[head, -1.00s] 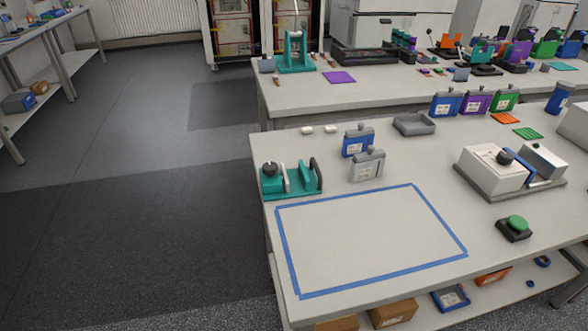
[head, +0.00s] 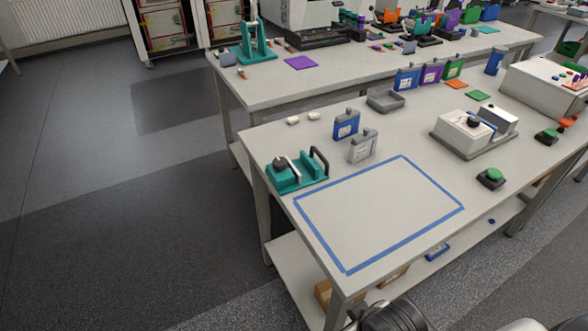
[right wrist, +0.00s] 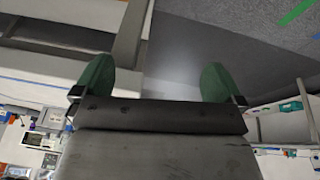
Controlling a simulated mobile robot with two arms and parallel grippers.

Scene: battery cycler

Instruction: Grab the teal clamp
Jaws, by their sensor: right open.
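The teal clamp (head: 298,172), with a black knob, a pale bar and a black handle, sits at the left end of the near table in the head view. It lies just outside the upper left corner of the blue tape rectangle. My right gripper (right wrist: 157,85) shows in the right wrist view with its two green fingers wide apart and nothing between them. The clamp cannot be made out in that view. My left gripper is not in view.
The blue tape rectangle (head: 325,243) encloses bare tabletop. Another teal device (head: 252,50) stands on the back table. Open floor lies to the left.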

